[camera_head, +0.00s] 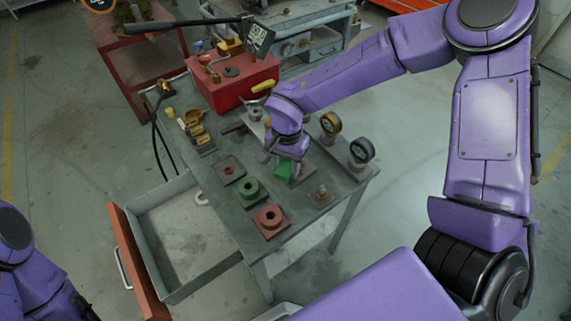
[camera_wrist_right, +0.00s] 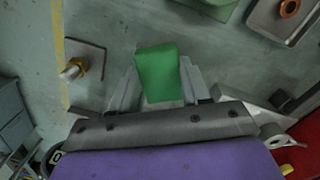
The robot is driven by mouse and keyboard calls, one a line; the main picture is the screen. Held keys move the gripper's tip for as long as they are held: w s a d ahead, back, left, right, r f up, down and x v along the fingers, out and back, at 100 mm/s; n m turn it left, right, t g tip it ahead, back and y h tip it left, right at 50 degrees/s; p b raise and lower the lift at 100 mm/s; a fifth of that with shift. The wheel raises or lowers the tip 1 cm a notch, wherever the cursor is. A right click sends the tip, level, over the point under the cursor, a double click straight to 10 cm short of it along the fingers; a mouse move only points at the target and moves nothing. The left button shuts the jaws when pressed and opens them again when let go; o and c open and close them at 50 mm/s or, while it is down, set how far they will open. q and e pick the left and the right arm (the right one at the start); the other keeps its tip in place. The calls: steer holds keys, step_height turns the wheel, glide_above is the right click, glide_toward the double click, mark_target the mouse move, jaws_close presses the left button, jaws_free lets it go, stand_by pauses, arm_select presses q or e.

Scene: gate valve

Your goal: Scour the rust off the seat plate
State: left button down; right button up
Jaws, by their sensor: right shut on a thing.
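My right gripper (camera_head: 287,166) is shut on a green scouring block (camera_wrist_right: 158,74), which also shows in the head view (camera_head: 285,168). The block is over the bench, and the gap below it cannot be judged. A square dark plate with a rust-coloured ring (camera_head: 228,170) lies to the left of the block. It also shows at the upper right of the wrist view (camera_wrist_right: 281,27), apart from the block. I cannot tell for sure that this is the seat plate. My left gripper is out of view; only part of that arm shows.
A green flange (camera_head: 250,193) and a red flange (camera_head: 270,220) stand on the bench. A plate with a brass stud (camera_head: 320,194) and two gauges (camera_head: 361,151) are at the right. A red toolbox (camera_head: 235,85) stands behind. An open drawer (camera_head: 150,258) juts out at left.

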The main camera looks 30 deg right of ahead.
steer(key=shift+w, duration=0.1)
steer(key=shift+f+b, duration=0.3)
steer(key=shift+f, duration=0.65)
stand_by(0.4)
